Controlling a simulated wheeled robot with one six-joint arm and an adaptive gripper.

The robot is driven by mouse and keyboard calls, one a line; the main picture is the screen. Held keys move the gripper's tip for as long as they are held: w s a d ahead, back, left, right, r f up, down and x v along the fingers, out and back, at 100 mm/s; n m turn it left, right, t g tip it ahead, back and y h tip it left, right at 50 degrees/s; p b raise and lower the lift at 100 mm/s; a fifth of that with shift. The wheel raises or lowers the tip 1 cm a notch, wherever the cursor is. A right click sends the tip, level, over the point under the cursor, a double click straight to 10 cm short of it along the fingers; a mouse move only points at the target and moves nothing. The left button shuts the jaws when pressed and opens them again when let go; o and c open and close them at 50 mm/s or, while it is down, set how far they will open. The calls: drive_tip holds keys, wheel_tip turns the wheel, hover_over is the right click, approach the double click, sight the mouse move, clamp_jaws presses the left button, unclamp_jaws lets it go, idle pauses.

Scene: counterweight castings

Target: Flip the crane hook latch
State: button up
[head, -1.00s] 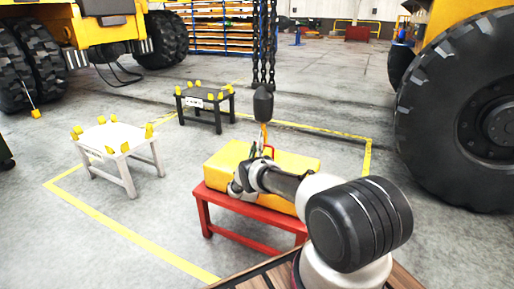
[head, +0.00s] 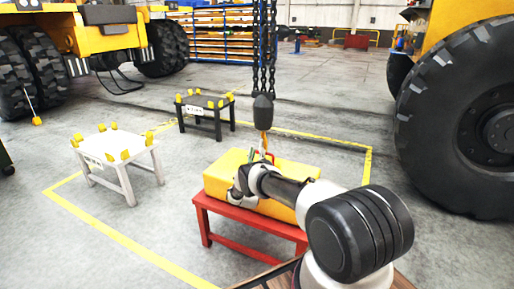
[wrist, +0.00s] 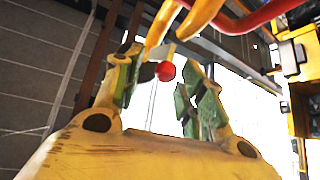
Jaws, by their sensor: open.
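The orange crane hook (head: 264,142) hangs under a black block (head: 263,112) on chains, above the yellow casting (head: 293,178). In the wrist view two orange hook parts (wrist: 160,24) show at the top. A small red ball (wrist: 165,71), perhaps the latch's knob, shows just below them. My gripper (wrist: 163,82) is open, with its green-padded fingers to either side of the ball; whether they touch it I cannot tell. In the head view my gripper (head: 250,160) is close to the hook, partly hidden by my wrist. A red loop (wrist: 262,14) crosses the top right.
The casting rests on a red stand (head: 240,214). A white stand (head: 122,160) and a black stand (head: 207,118), both with yellow corner blocks, are at the left. A large tyre (head: 462,120) is at the right. The floor between the stands is clear.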

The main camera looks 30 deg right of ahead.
wheel_tip(320, 180, up, 9)
idle(0.3)
idle(0.5)
